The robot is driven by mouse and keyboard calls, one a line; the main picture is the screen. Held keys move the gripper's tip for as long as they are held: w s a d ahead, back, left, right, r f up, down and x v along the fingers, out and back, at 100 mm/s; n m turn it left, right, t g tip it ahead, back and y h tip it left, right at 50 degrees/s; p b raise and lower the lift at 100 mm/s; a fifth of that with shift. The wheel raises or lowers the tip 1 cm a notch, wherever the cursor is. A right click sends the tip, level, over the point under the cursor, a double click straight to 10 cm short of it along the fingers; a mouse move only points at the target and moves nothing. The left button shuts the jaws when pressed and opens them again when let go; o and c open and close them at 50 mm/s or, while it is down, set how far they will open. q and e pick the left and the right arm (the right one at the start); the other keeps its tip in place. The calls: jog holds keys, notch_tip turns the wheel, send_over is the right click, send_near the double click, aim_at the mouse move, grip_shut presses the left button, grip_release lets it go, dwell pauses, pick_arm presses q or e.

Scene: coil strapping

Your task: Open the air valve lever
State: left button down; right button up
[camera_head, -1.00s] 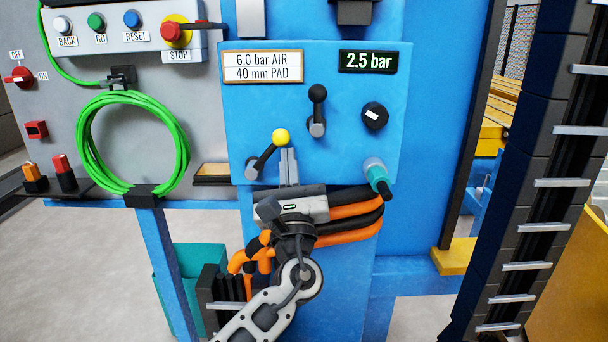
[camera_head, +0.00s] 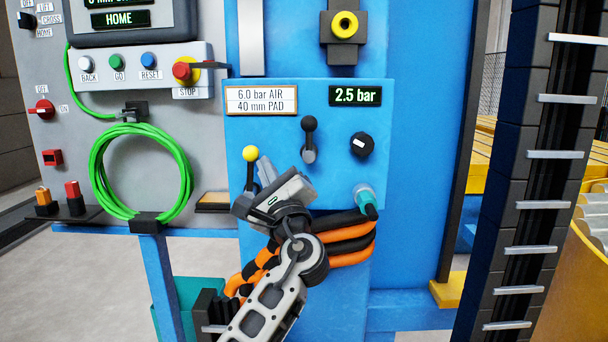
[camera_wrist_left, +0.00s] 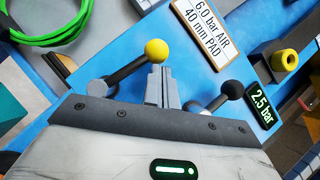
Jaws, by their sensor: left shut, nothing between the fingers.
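A lever with a yellow ball (camera_head: 250,153) stands roughly upright at the left of the blue valve panel (camera_head: 330,190). Its pivot is hidden behind my gripper in the head view. The wrist view shows its yellow ball (camera_wrist_left: 156,50) and dark rod. My left gripper (camera_head: 263,170) is shut and empty, just right of this lever. In the wrist view its fingertips (camera_wrist_left: 160,78) are close beside the rod and ball; I cannot tell whether they touch. A second lever with a black ball (camera_head: 309,124) stands upright farther right. My right gripper is out of view.
The display (camera_head: 355,96) reads 2.5 bar, beside a sign (camera_head: 262,100) reading 6.0 bar AIR, 40 mm PAD. A black knob (camera_head: 362,145) and teal fitting (camera_head: 366,198) are at right. A green hose coil (camera_head: 100,180) and red STOP button (camera_head: 182,70) are at left.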

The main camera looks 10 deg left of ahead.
pick_arm(q)
jog(key=shift+a+r+n+g, duration=0.15)
jog(key=shift+a+n+g, duration=0.1)
jog(key=shift+n+g, duration=0.25)
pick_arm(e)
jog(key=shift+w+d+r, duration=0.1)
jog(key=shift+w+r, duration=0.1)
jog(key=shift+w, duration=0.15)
pick_arm(q)
jog(key=shift+s+d, duration=0.1)
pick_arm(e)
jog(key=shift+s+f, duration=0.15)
